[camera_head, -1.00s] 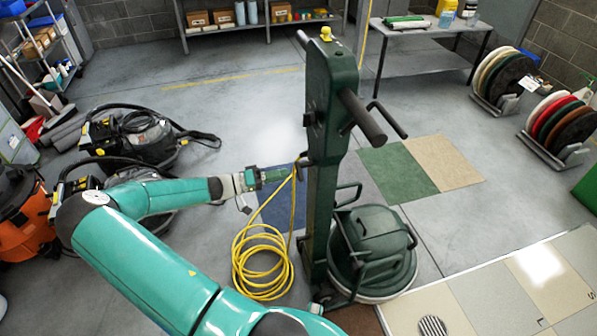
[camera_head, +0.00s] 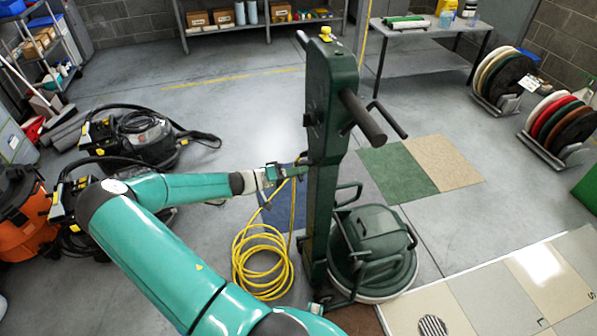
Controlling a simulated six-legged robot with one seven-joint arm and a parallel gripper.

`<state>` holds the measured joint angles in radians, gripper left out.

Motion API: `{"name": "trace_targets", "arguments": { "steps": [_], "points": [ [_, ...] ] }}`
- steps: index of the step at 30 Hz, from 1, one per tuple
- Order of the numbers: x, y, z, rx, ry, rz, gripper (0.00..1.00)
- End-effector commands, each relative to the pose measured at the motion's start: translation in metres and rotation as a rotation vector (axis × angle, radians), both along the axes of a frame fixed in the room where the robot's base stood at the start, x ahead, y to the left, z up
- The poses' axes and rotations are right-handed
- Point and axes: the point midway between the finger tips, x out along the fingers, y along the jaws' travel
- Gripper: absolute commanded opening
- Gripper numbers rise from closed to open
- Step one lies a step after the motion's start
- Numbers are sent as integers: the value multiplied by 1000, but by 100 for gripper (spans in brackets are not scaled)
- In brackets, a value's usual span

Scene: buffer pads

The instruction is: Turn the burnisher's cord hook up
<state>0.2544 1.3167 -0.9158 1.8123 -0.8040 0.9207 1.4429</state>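The burnisher (camera_head: 375,247) is a dark green floor machine with a tall upright handle column (camera_head: 329,130) and a bar grip at its top. Its cord hook is on the column's left side, near my gripper, and is too small and covered to make out its angle. A yellow cord (camera_head: 262,262) hangs from there and lies in loops on the floor. My gripper (camera_head: 296,171) is at the left side of the column, by the top of the hanging cord. Its fingers are too small to tell whether they are open or shut.
Black vacuum machines (camera_head: 133,137) stand at the left, with an orange one (camera_head: 22,213) nearer. A metal table (camera_head: 425,30) is behind. Pad racks (camera_head: 560,130) stand at the right. Open grey floor lies behind the burnisher.

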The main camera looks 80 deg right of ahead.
Motion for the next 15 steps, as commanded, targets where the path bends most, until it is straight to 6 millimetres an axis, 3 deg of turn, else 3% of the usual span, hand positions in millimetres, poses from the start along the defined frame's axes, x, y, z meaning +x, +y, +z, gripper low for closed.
{"name": "trace_targets", "arguments": {
  "steps": [15],
  "points": [
    [0,1,2,120,71,0,0]
  ]
}}
